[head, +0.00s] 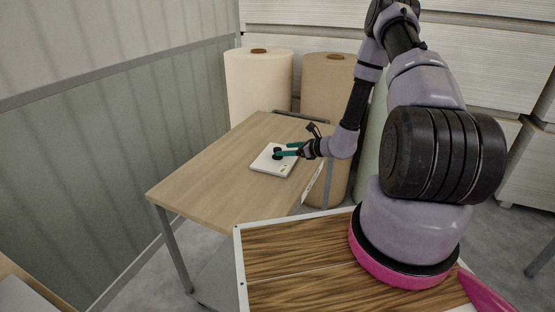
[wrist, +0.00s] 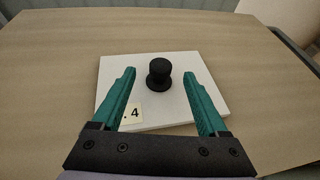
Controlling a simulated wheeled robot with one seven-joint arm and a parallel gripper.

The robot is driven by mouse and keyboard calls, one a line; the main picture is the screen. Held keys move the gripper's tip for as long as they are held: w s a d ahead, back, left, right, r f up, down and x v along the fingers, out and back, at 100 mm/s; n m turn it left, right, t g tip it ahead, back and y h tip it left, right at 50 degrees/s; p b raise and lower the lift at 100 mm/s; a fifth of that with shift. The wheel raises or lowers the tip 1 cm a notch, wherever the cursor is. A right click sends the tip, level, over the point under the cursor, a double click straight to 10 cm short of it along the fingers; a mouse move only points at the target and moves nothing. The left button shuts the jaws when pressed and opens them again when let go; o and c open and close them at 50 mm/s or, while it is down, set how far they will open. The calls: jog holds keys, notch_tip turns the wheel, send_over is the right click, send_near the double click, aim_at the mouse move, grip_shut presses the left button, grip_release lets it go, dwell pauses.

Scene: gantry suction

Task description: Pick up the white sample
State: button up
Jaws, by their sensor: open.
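The white sample (wrist: 200,110) is a flat white square panel with a black round knob (wrist: 159,72) standing up from its middle. It lies on the wooden table, and it also shows in the head view (head: 268,164). A small cream label (wrist: 131,113) reading ".4" is on its near left part, partly covered by a finger. My gripper (wrist: 158,78) has two teal fingers, open, one to the left and one to the right of the knob. The fingers are apart from the knob. In the head view my gripper (head: 277,151) reaches over the sample from the right.
The wooden table (head: 205,185) is bare around the sample. A cream roll (head: 258,85) and a brown roll (head: 327,85) stand behind it. A grey metal rail (head: 290,113) runs along the table's far edge. A grey panelled wall (head: 90,130) is at the left.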

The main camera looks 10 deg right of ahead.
aim_at(279, 149)
jog(key=x, duration=0.3)
jog(key=shift+w+a+f, duration=0.1)
jog(key=shift+w+a, duration=0.05)
jog(key=shift+w, duration=0.1)
grip_shut()
